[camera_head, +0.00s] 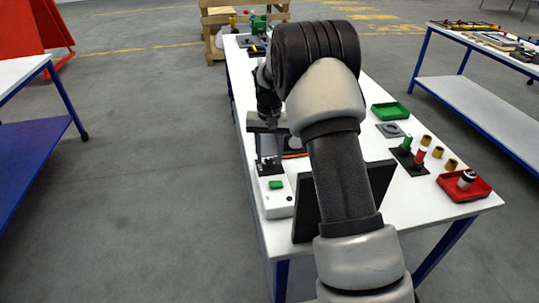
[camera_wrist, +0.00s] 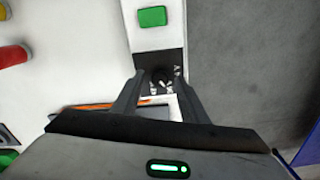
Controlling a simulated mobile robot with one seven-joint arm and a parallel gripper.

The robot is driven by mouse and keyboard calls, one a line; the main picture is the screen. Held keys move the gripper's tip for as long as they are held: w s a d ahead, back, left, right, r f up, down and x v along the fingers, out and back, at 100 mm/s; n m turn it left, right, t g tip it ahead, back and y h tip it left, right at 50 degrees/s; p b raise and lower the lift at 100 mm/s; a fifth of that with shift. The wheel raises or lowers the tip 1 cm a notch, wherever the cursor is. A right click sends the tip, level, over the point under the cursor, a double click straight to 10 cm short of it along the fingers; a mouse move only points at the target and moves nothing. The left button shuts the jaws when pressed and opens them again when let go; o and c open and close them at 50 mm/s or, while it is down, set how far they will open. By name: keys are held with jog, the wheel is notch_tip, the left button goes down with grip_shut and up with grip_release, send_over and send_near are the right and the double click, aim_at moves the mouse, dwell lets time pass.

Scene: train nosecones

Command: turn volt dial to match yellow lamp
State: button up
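The volt dial (camera_wrist: 161,75) is a dark round knob on a black panel with white markings, in the upper middle of the wrist view. Its pointer direction is too dark and small to read. My gripper (camera_wrist: 157,79) is open, with one finger on each side of the dial and gaps showing between. In the head view my gripper (camera_head: 268,128) is over the left side of the table, near the black panel (camera_head: 269,166); my arm hides much of this area. I cannot make out a yellow lamp in either view.
A white box with a green button (camera_head: 276,184) adjoins the panel. A dark upright board (camera_head: 304,212) stands beside it. To the right are a green tray (camera_head: 391,111), red and green cylinders, several brass-coloured pieces and a red tray (camera_head: 464,188). An orange strip (camera_wrist: 157,101) lies below the dial.

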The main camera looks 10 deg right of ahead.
aim_at(269, 160)
notch_tip(269, 160, up, 17)
jog(key=p, duration=0.1)
jog(key=shift+r, duration=0.2)
dwell(0.4)
jog(key=shift+r, duration=0.15)
jog(key=s+r+n+t+p, duration=0.1)
jog(key=s+r+t+p, duration=0.2)
jog(key=s+r, duration=1.2)
jog(key=s+f+n+t+p, duration=0.2)
jog(key=s+f+p, duration=0.1)
jog(key=s, duration=1.6)
jog(key=shift+a+t, duration=0.15)
jog(key=shift+t, duration=0.15)
